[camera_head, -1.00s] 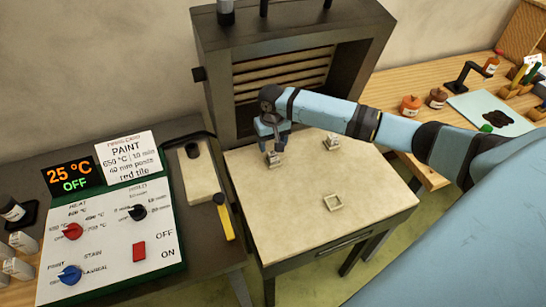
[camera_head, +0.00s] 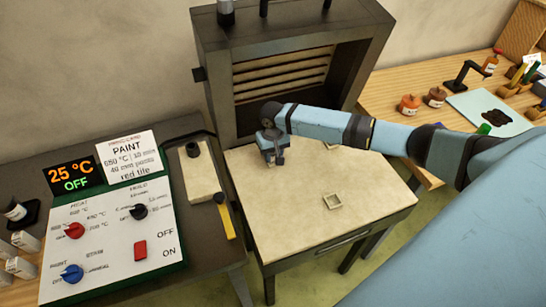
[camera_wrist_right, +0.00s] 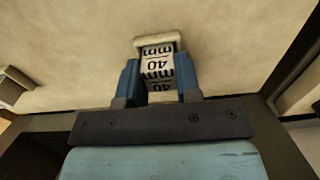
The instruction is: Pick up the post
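The post (camera_wrist_right: 157,70) is a small pale piece with a "40 mm" label, seen between my right fingers in the right wrist view. My right gripper (camera_wrist_right: 159,82) has one blue finger against each side of it, with no clear gap. In the head view my right gripper (camera_head: 273,157) is low over the back left part of the pale table top (camera_head: 300,205), and it hides the post there. I cannot tell whether the post still touches the table. My left gripper is not in view.
A small square pale piece (camera_head: 332,201) lies on the table, and another (camera_head: 331,145) is partly behind my right arm. The open kiln (camera_head: 215,75) stands behind. The control panel (camera_head: 112,237) is to the left, reading 25 °C OFF. The table's front is clear.

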